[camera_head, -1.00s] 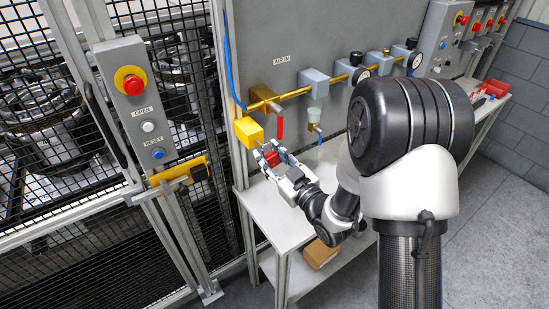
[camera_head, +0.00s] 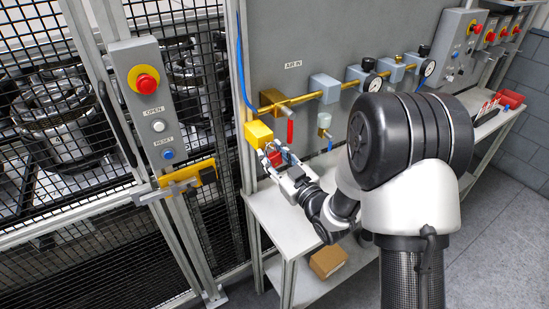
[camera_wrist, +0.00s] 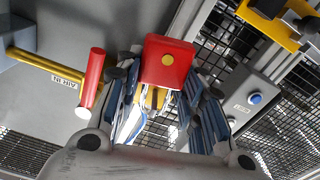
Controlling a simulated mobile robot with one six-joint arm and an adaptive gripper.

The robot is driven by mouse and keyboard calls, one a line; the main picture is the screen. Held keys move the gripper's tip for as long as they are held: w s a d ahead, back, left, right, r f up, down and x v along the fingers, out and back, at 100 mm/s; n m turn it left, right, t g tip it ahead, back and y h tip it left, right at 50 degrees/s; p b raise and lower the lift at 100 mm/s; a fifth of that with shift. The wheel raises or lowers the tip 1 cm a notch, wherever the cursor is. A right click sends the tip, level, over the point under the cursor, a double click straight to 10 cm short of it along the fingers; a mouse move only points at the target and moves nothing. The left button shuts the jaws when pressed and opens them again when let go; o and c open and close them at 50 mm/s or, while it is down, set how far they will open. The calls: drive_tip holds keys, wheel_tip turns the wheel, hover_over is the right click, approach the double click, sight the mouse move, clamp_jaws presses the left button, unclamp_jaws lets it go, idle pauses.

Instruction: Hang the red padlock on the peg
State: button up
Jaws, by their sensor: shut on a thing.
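The red padlock (camera_wrist: 168,62) is held between the fingertips of my gripper (camera_head: 276,156). In the wrist view its red body has a round yellow spot facing the camera. In the head view the padlock (camera_head: 277,158) is partly hidden by the fingers. The gripper, also in the wrist view (camera_wrist: 165,75), is shut on it, close below and right of a yellow block (camera_head: 258,134) at the left end of the brass pipe. I cannot make out the peg clearly, nor whether the padlock touches the block.
A red valve handle (camera_head: 290,131) hangs from the brass pipe (camera_head: 300,97) close by the gripper. A blue hose (camera_head: 241,70) runs down the panel's left edge. The grey button box (camera_head: 150,100) and yellow latch (camera_head: 182,181) are left. The white bench (camera_head: 278,217) below has bare room.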

drive_tip(key=shift+w+f, duration=0.1)
drive_tip(key=shift+f, duration=0.05)
drive_tip(key=o, duration=1.3)
drive_tip(key=shift+w+f, duration=0.15)
drive_tip(key=shift+w, duration=0.1)
drive_tip(key=shift+s, duration=0.1)
